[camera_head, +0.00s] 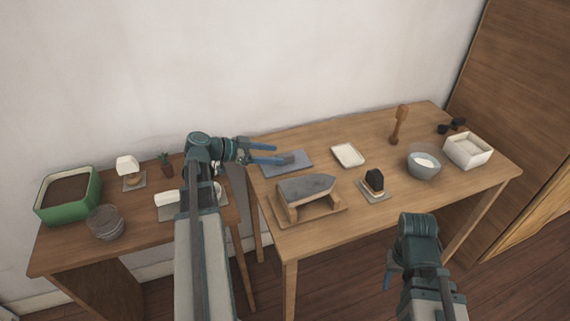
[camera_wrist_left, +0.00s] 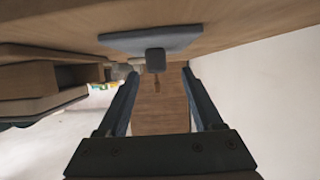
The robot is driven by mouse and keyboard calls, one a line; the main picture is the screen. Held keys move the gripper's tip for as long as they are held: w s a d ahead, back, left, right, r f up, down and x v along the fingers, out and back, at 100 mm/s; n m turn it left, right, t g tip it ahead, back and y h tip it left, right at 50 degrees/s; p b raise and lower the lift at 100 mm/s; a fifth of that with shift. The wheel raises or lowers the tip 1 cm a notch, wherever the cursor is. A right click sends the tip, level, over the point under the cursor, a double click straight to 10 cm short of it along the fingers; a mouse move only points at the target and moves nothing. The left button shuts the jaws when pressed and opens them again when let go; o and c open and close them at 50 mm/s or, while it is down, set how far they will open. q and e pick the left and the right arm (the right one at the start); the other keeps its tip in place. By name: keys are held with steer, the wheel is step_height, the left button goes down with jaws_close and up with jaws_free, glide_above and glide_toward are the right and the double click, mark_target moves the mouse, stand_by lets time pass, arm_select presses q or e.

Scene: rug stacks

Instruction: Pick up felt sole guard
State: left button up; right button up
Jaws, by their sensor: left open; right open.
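A flat blue-grey pad (camera_head: 300,167) with a small grey block (camera_head: 288,158) on it lies at the table's back left. A grey, pointed, sole-shaped slab (camera_head: 306,186) rests on a wooden cradle in front of it. I cannot tell for certain which grey piece is the felt sole guard. My left gripper (camera_head: 281,155) is open, its blue fingers reaching right over the pad, by the block.
The table (camera_head: 320,226) also holds a white tray (camera_head: 348,155), a black-and-wood block on a mat (camera_head: 375,181), a bowl (camera_head: 424,164), a white box (camera_head: 467,151) and a wooden tool (camera_head: 399,124). A lower table at left holds a green planter (camera_head: 68,205).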

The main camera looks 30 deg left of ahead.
mark_target(280, 155)
arm_select(q)
steer(key=shift+b+x, duration=1.1)
steer(key=shift+x, duration=1.5)
steer(key=shift+s+d, duration=0.15)
steer(key=shift+s, duration=0.05)
jaws_close()
